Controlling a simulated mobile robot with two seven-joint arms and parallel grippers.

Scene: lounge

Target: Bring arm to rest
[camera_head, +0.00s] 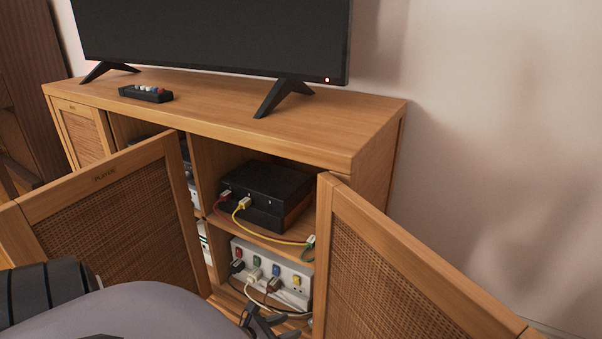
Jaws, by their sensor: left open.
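My left arm comes in along the bottom left edge as a grey rounded link with a black ribbed section. My left gripper (268,320) shows as small dark fingers at the bottom edge, in front of the open cabinet's lower shelf. It is open, and I see nothing between its fingers. Part of it is cut off by the frame. My right gripper is not in view.
The wooden cabinet (230,108) has two open rattan doors, one left (118,220) and one right (385,270), flanking the gripper. Inside are a black box (265,190) with cables and a white power strip (285,285) with plugs. A television (210,38) stands on top.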

